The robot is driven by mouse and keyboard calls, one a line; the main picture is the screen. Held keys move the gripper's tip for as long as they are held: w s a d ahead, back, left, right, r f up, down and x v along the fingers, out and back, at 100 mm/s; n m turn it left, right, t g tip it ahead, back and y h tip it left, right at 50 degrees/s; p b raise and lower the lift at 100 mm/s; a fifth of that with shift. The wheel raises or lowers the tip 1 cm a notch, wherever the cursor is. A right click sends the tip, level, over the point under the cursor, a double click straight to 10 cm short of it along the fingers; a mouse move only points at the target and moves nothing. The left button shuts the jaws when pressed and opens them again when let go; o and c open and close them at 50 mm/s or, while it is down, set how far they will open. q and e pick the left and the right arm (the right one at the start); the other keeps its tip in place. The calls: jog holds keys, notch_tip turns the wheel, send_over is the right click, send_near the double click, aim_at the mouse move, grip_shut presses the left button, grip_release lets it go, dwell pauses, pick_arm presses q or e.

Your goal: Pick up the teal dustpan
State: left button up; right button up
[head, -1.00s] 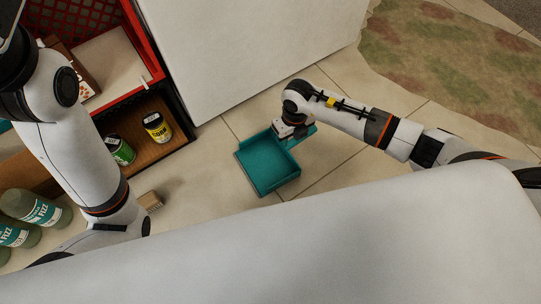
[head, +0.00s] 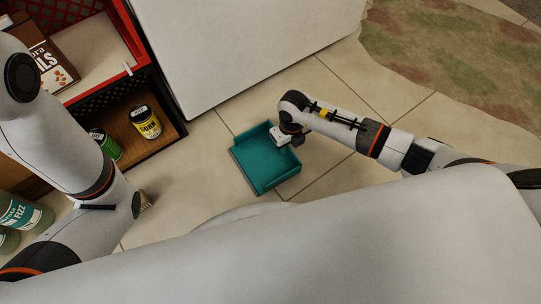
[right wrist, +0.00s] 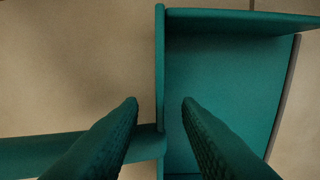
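The teal dustpan (head: 257,167) lies on the tiled floor in the middle of the head view, its tray facing up. My right gripper (head: 284,140) is at its upper right side; the arm hides the handle there. In the right wrist view my right gripper (right wrist: 160,104) is open. Its two fingers are on either side of the thin upright wall of the dustpan (right wrist: 220,85), with visible space on both sides. The dustpan's handle runs off to the left, partly behind one finger.
A white panel (head: 240,45) stands behind the dustpan. A red crate (head: 128,35) with a cereal box (head: 45,60) is at upper left, above a compartment holding a yellow-labelled jar (head: 146,124) and green can (head: 105,146). Bottles (head: 22,214) stand lower left. Floor around the dustpan is mostly clear.

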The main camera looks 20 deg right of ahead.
notch_tip(320, 180, down, 2)
jog(key=shift+f+b, duration=0.2)
jog(key=shift+b, duration=0.3)
jog(key=shift+r, duration=0.1)
jog(key=shift+c, duration=0.2)
grip_shut()
jog(key=shift+r, duration=0.1)
